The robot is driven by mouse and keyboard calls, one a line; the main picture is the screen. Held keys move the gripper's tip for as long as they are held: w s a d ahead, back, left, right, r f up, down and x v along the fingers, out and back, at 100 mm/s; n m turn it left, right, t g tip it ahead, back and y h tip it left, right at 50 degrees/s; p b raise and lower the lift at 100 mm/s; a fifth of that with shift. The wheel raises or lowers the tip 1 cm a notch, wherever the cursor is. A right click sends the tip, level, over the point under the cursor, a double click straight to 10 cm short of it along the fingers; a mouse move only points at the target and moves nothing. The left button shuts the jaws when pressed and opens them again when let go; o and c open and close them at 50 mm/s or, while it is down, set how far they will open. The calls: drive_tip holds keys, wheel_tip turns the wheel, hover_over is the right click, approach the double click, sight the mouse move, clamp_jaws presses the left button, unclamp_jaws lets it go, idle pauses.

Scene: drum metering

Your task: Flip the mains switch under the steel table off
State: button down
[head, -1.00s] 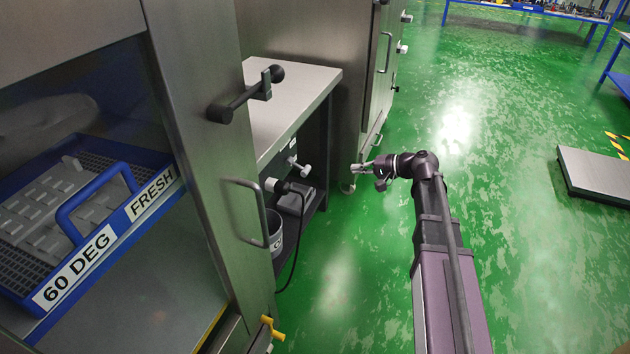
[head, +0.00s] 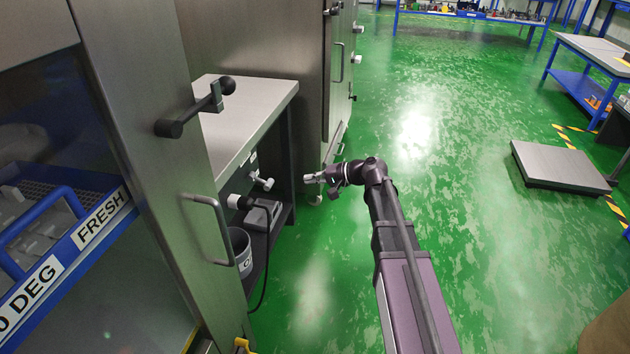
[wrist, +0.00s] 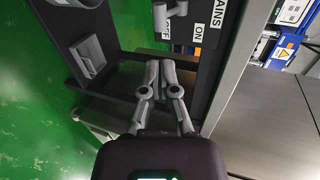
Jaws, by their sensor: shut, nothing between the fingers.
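The steel table (head: 245,125) stands between two steel cabinets at left centre. Under its top is a pale switch lever (head: 263,182). In the wrist view the lever (wrist: 171,11) shows at the top edge, partly cut off, beside a MAINS label (wrist: 218,13), an ON label (wrist: 198,33) and a partly visible OFF label (wrist: 165,32). I cannot tell clearly which label the lever points to. My gripper (head: 312,178) is to the right of the table, apart from the lever. In the wrist view my gripper (wrist: 159,67) has its fingers together and empty, below the labels.
A dark box (head: 262,214) with a cable and a grey bucket (head: 240,248) sit on the lower shelf. A steel door with a bar handle (head: 215,228) stands close at left, beside a blue tray (head: 95,235). Green floor is open on the right, up to a low platform (head: 560,166).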

sight(271, 183)
drive_tip(key=b+x, duration=0.3)
drive_tip(key=x, duration=0.8)
drive_tip(key=shift+b, duration=0.3)
drive_tip(key=shift+w+a+f+b, duration=0.1)
drive_tip(key=shift+a+f+b, duration=0.4)
drive_tip(key=shift+f+b, duration=0.25)
drive_tip(key=shift+a+r+p, duration=0.1)
drive_tip(key=shift+r+p, duration=0.35)
drive_tip(key=shift+p, duration=0.05)
drive_tip(key=shift+w+r+p, duration=0.15)
drive_tip(key=shift+r+p, duration=0.2)
